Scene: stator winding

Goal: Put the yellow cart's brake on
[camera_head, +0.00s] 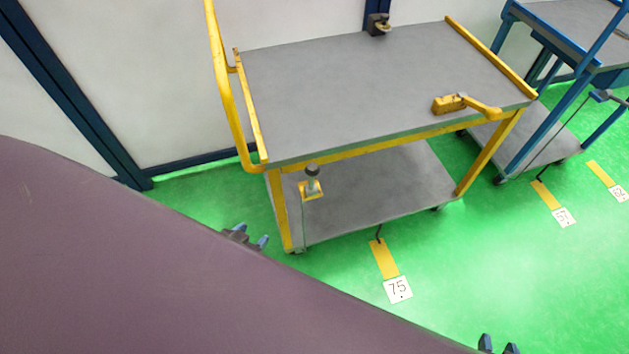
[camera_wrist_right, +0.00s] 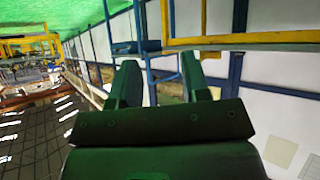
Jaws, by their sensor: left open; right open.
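The yellow cart (camera_head: 340,85) stands against the wall in the head view, with a grey top, a lower shelf (camera_head: 390,185) and a yellow push handle at its left. A yellow lever (camera_head: 465,104) sits on the top near the right front corner. A dark knob on a post (camera_head: 312,180) with a yellow base stands at the lower shelf's left. I cannot tell which part is the brake. My left gripper (camera_head: 252,242) is open and empty, left of the cart's near left leg. My right gripper (camera_head: 498,348) is open and empty at the bottom edge; its fingers show in the right wrist view (camera_wrist_right: 155,85).
A large mauve surface (camera_head: 150,260) fills the lower left and hides part of my arms. A blue cart (camera_head: 570,50) stands at the right. Yellow floor marks with number cards, one reading 75 (camera_head: 398,289), lie on the green floor. The floor in front of the cart is clear.

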